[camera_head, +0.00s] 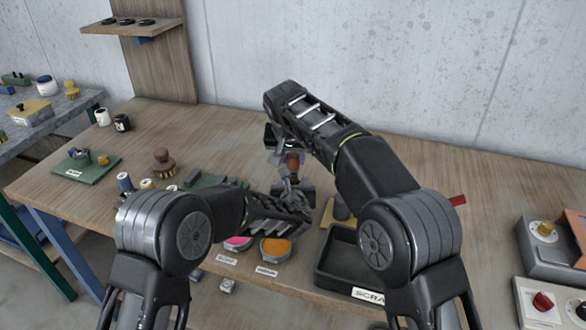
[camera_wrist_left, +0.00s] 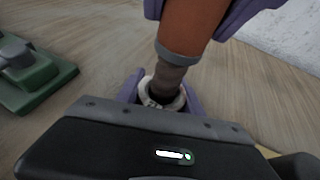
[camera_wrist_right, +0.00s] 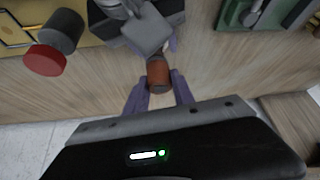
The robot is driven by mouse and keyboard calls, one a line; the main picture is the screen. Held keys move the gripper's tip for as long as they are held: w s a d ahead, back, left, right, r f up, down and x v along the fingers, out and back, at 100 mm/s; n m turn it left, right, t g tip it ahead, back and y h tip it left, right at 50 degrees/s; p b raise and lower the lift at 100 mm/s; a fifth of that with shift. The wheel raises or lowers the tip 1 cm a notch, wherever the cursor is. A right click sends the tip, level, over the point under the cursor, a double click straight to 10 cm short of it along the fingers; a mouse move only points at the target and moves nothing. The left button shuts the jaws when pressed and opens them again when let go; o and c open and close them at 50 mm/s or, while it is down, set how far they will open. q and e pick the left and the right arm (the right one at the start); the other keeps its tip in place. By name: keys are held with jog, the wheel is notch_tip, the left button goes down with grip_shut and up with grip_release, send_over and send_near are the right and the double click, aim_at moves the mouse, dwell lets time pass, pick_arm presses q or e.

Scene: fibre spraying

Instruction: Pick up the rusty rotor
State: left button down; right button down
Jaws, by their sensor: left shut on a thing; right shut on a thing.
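The rusty rotor (camera_head: 293,164) is an orange-brown cylinder held upright above the middle of the bench. In the left wrist view the rotor (camera_wrist_left: 187,25) shows a grey collar and a darker shaft below it, ending in a pale ring. My right gripper (camera_head: 285,157) is shut on the brown body from above. Its purple fingers also show in the right wrist view, around the rotor (camera_wrist_right: 158,76). My left gripper (camera_wrist_left: 160,95) is shut at the pale ring on the lower end. My arms hide part of the bench beneath.
A black scrap tray (camera_head: 345,262) stands at the front right. Dishes of pink and orange powder (camera_head: 275,247) sit at the front edge. A green fixture (camera_head: 88,162) and small jars stand at left. Control boxes (camera_head: 553,250) are at far right. The bench's back right is fairly clear.

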notch_tip(320, 180, up, 5)
jog(key=shift+r, duration=0.2)
dwell(0.5)
pick_arm(q)
jog(key=c, duration=0.7)
grip_release()
jog(key=shift+s, duration=0.1)
jog(key=v, duration=1.2)
jog(key=shift+r, duration=0.1)
